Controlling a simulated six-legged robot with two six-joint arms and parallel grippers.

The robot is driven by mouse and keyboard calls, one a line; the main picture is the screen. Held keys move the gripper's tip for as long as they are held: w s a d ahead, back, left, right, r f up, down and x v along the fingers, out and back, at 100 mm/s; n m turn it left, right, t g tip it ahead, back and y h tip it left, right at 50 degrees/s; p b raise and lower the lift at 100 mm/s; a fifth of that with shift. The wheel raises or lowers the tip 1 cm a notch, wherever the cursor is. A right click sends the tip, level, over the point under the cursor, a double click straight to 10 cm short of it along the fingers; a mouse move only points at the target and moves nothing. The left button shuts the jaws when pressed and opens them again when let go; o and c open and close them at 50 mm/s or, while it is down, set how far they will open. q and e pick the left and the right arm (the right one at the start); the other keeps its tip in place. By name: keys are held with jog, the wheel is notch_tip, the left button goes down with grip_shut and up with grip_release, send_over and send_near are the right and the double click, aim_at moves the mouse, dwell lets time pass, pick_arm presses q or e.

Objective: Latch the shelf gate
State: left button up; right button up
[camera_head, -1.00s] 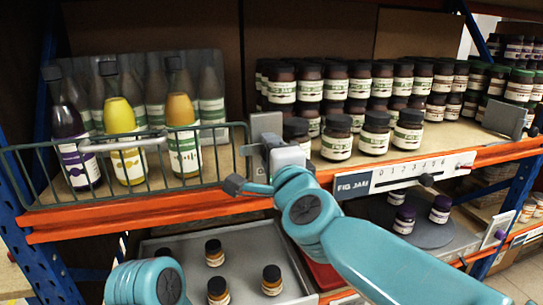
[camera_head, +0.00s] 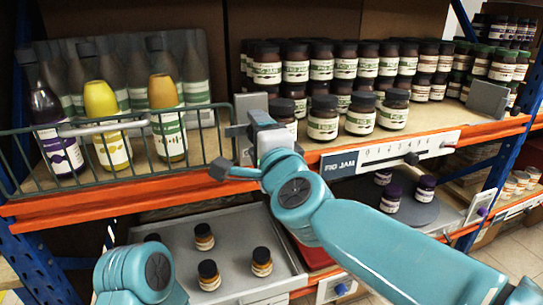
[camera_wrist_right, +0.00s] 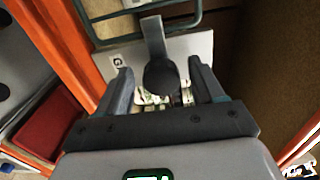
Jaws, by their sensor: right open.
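The shelf gate (camera_head: 85,150) is a green wire panel with a pale handle bar (camera_head: 105,125), standing across the front of the upper shelf's left part. Its right end is close to a grey latch plate (camera_head: 246,104), also seen in the right wrist view (camera_wrist_right: 190,48). A dark latch lever (camera_wrist_right: 154,38) with a round knob (camera_wrist_right: 160,77) stands out from that plate. My right gripper (camera_head: 226,150) is at the plate. In the wrist view (camera_wrist_right: 158,70) its fingers are open on either side of the knob, with gaps. My left gripper is out of view.
Tall bottles (camera_head: 105,125) stand behind the gate. Several dark-lidded jars (camera_head: 323,118) stand right of the latch, above a FIG JAM label rail (camera_head: 340,165). A grey tray (camera_head: 185,232) with small jars lies below. An orange shelf beam (camera_head: 130,198) runs under the gate.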

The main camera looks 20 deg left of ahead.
jog(key=v, duration=1.5)
jog(key=shift+d, duration=0.2)
